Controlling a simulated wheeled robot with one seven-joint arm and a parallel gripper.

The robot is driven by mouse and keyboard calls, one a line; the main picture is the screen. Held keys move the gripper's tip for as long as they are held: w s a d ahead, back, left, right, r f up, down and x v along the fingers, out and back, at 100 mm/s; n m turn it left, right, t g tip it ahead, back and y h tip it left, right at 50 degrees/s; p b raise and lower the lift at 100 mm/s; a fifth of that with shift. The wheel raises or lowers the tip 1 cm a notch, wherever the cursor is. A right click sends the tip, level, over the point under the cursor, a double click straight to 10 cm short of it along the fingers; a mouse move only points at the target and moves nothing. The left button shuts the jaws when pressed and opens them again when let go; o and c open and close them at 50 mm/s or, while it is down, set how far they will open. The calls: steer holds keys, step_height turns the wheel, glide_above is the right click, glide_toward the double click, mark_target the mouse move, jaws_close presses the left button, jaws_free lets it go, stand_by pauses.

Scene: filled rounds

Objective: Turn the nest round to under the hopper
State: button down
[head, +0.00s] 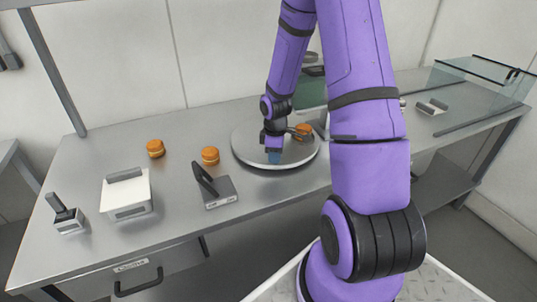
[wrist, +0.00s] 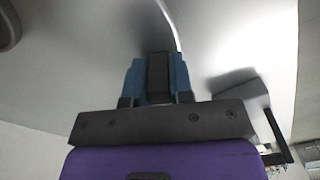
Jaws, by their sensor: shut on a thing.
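A round pale turntable (head: 248,157) lies on the steel bench, partly covered by my arm. My gripper (head: 273,156) is at its front rim, with blue fingers. In the wrist view the fingers of my gripper (wrist: 158,65) are shut on a dark upright peg (wrist: 158,78) at the turntable's curved edge. An orange-brown round (head: 303,129) shows on the right of the turntable, beside a dark piece that may be a nest; my arm hides part of this. A greenish box-like thing (head: 312,92), perhaps the hopper, stands behind the turntable, mostly hidden by my arm.
Two filled rounds stand on the bench to the left, one farther left (head: 156,148) and one nearer (head: 210,155). A black-levered device (head: 220,190), a white-topped box (head: 127,195) and a small handled block (head: 68,218) stand near the front edge. A glass guard (head: 480,72) is at far right.

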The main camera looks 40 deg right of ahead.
mark_target(297, 158)
steer(key=shift+s+d+n, duration=0.6)
steer(key=shift+d+n, duration=0.25)
steer(key=shift+d, duration=0.1)
steer(key=shift+s+d+n, duration=0.6)
steer(key=shift+d+n, duration=0.25)
steer(key=shift+d, duration=0.05)
steer(key=shift+s+d+n, duration=0.25)
steer(key=shift+d+n, duration=0.5)
steer(key=shift+d, duration=0.1)
steer(key=shift+s+d+n, duration=0.25)
steer(key=shift+d+n, duration=0.5)
steer(key=shift+d, duration=0.05)
steer(key=c, duration=1)
jaws_free()
steer(key=shift+d, duration=0.15)
step_height(297, 158, up, 11)
